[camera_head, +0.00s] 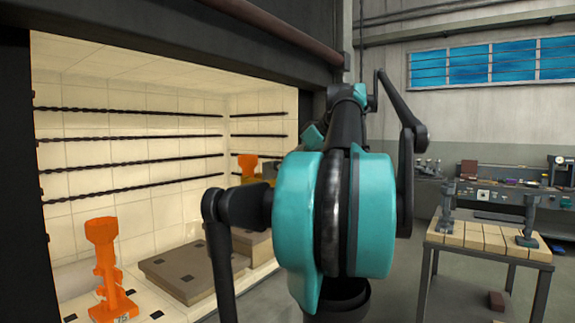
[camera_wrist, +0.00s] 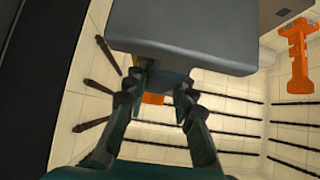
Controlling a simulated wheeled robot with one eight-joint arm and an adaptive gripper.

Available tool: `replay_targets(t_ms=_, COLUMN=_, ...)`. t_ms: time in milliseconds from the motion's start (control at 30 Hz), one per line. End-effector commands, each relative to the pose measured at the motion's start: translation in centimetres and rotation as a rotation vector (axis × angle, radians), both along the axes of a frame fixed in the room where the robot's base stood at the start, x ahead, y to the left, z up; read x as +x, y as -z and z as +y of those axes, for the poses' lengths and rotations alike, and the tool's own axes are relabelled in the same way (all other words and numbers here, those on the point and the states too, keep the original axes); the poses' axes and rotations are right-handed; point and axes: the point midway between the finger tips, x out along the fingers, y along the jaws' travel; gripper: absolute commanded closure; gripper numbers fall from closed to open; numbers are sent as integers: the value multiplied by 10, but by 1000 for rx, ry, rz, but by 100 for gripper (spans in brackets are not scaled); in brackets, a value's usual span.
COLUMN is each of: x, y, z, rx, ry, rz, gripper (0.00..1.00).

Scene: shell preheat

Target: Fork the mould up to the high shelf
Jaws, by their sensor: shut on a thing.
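An orange mould (camera_head: 104,270), tree-shaped with stubby side branches, stands upright at the front left of the tiled chamber. A tree-shaped orange mould also shows at the upper right of the wrist view (camera_wrist: 297,58). A second orange mould (camera_head: 248,164) stands farther back, partly hidden by my arm. In the wrist view, my gripper (camera_wrist: 160,88) is shut on a dark bluish grip (camera_wrist: 165,78) under a large grey block (camera_wrist: 185,35). The block hides much of the held thing; I cannot tell whether it is a fork. An orange patch (camera_wrist: 152,99) shows between the fingers.
Dark twisted rods (camera_head: 130,162) run along the chamber walls (camera_head: 165,128) at several heights. Low brown slabs (camera_head: 180,268) lie on its floor. A dark frame (camera_head: 318,55) edges the opening. A table (camera_head: 490,248) with grey stands is at right.

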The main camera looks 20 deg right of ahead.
Motion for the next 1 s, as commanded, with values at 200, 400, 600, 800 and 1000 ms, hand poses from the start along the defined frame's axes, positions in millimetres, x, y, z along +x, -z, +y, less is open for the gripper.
replay_targets(t_ms=200, x=-14, y=0, z=-10, rx=0, ry=3, rz=0, gripper=100)
replay_targets(t_ms=400, x=-26, y=0, z=-18, rx=1, ry=3, rz=1, gripper=100)
replay_targets(t_ms=600, x=-35, y=0, z=-23, rx=1, ry=1, rz=-1, gripper=100)
replay_targets(t_ms=800, x=-37, y=0, z=-24, rx=1, ry=1, rz=-1, gripper=100)
replay_targets(t_ms=1000, x=-38, y=0, z=-25, rx=1, ry=1, rz=-1, gripper=100)
